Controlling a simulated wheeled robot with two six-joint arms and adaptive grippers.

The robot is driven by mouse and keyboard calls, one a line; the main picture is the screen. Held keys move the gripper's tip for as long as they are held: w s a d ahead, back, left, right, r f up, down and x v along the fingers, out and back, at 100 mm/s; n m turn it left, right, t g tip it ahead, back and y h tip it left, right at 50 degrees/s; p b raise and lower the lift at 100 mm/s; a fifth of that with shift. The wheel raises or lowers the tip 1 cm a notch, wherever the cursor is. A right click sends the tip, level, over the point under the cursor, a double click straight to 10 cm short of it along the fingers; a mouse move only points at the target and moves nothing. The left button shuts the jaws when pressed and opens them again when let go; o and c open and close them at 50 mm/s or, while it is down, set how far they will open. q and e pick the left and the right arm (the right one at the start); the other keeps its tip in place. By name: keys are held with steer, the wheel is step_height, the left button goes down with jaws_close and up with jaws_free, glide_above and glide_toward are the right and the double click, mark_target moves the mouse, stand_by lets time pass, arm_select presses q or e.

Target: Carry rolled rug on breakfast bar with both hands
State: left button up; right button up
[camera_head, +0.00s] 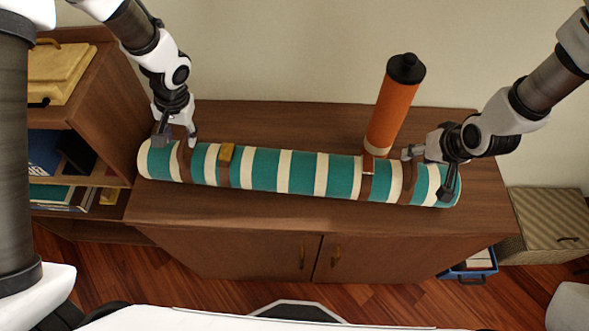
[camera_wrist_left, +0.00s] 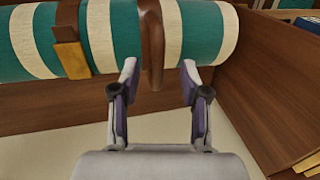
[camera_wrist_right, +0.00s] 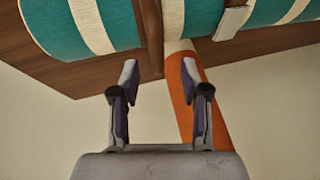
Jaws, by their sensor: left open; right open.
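The rolled rug (camera_head: 300,172), striped teal and cream, lies lengthwise on the wooden cabinet top (camera_head: 290,208). It has brown straps or handles near each end. My left gripper (camera_head: 176,143) is at the rug's left end, open; in the left wrist view its fingers (camera_wrist_left: 160,75) stand either side of a brown handle (camera_wrist_left: 152,45). My right gripper (camera_head: 427,170) is at the right end, open; in the right wrist view its fingers (camera_wrist_right: 158,72) are just short of a brown handle (camera_wrist_right: 151,30), with a gap. Contact with the rug cannot be told.
An orange cylinder with a black cap (camera_head: 391,105) stands behind the rug, close to my right gripper. A shelf unit (camera_head: 95,120) with books adjoins the left. A patterned box (camera_head: 545,225) and blue crate (camera_head: 472,275) stand right. The cabinet front strip is clear.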

mark_target(414, 160)
arm_select(q)
steer(key=f, duration=0.3)
steer(key=shift+s+a+f, duration=0.15)
steer(key=shift+s+f, duration=0.05)
steer(key=shift+s, duration=0.05)
arm_select(e)
steer(key=x, duration=0.3)
steer(key=shift+s+d+f, duration=0.1)
steer(key=shift+d+f, duration=0.05)
steer(key=shift+f, duration=0.15)
arm_select(q)
steer(key=shift+w+f, duration=0.1)
steer(key=shift+a, duration=0.1)
steer(key=shift+c, duration=0.3)
arm_select(e)
steer(key=shift+c, duration=0.4)
arm_select(q)
jaws_close()
arm_select(e)
jaws_close()
